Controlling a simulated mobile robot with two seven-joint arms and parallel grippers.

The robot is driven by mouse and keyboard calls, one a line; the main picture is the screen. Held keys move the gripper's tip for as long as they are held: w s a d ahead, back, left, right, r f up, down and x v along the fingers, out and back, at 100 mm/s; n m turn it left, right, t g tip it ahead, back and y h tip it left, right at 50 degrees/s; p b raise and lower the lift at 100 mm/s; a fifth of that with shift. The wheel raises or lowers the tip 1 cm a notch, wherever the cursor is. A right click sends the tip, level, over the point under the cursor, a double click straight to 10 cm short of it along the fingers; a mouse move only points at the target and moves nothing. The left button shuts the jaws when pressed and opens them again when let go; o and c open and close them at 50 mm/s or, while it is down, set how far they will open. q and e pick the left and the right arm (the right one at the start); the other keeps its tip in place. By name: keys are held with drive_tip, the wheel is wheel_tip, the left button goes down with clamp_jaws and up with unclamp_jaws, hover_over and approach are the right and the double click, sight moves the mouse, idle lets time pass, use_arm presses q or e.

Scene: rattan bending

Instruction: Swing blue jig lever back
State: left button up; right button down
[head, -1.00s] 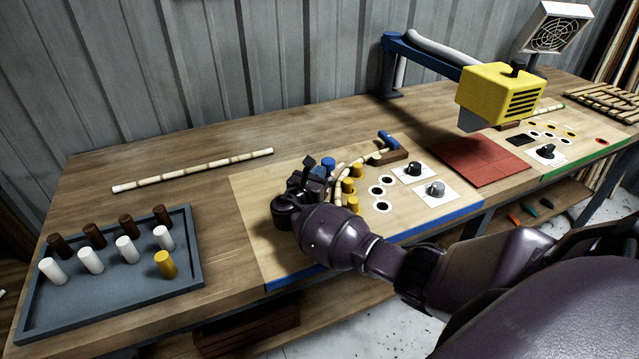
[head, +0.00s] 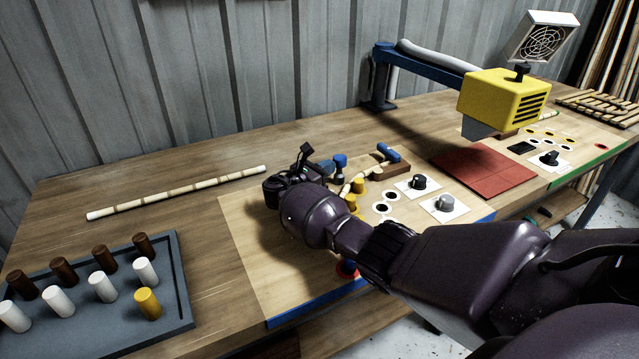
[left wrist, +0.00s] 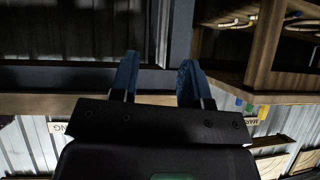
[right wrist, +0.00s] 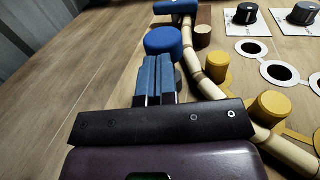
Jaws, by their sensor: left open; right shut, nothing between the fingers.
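A blue round knob (head: 340,160) of the jig lever stands on the pale jig board (head: 250,240); it also shows in the right wrist view (right wrist: 163,42). My right gripper (right wrist: 160,62) is shut and empty, its blue fingertips right at the near side of the knob, seemingly touching. In the head view my right gripper (head: 322,168) is at the knob's left. A bent rattan cane (right wrist: 215,88) runs beside yellow pegs (right wrist: 272,105). The lever arm under the knob is hidden. My left gripper (left wrist: 157,72) is open and empty, away from the bench.
A blue handle (head: 388,152) lies by a brown block. A straight cane (head: 175,192) lies at the back left. A grey tray (head: 182,290) of pegs stands front left. A yellow machine head (head: 500,98) overhangs a red mat (head: 483,170). Dial knobs sit right of the pegs.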

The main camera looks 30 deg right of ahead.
sight(342, 157)
drive_tip(key=w+d+g, duration=0.1)
drive_tip(key=d+m+g+b, duration=0.1)
drive_tip(key=d, duration=0.1)
drive_tip(key=w+d+b, duration=0.1)
drive_tip(key=d, duration=0.1)
drive_tip(key=shift+w+d+f+g, duration=0.15)
drive_tip(key=shift+w+f+g, duration=0.2)
drive_tip(key=shift+g, duration=0.05)
drive_tip(key=shift+w+d+m+g+b, duration=0.15)
drive_tip(key=shift+d+m+b, duration=0.1)
drive_tip(key=shift+d+b, duration=0.2)
drive_tip(key=shift+w+d+m+g+b, duration=0.15)
drive_tip(key=shift+d+m+b, duration=0.15)
drive_tip(key=shift+d, duration=0.2)
drive_tip(key=shift+w+d+m+g+b, duration=0.2)
drive_tip(key=shift+d+m+g+b, duration=0.15)
drive_tip(key=shift+d+g+b, duration=0.35)
drive_tip(key=shift+d+r, duration=0.2)
drive_tip(key=shift+d, duration=0.1)
use_arm(q)
drive_tip(key=shift+w+d+f, duration=0.2)
drive_tip(key=shift+w+f, duration=0.35)
drive_tip(key=shift+f, duration=0.2)
drive_tip(key=shift+w+d+f, duration=0.15)
drive_tip(key=shift+w+f, duration=0.35)
drive_tip(key=shift+f, duration=0.25)
use_arm(e)
drive_tip(key=shift+r, duration=0.1)
use_arm(q)
drive_tip(key=shift+f, duration=0.15)
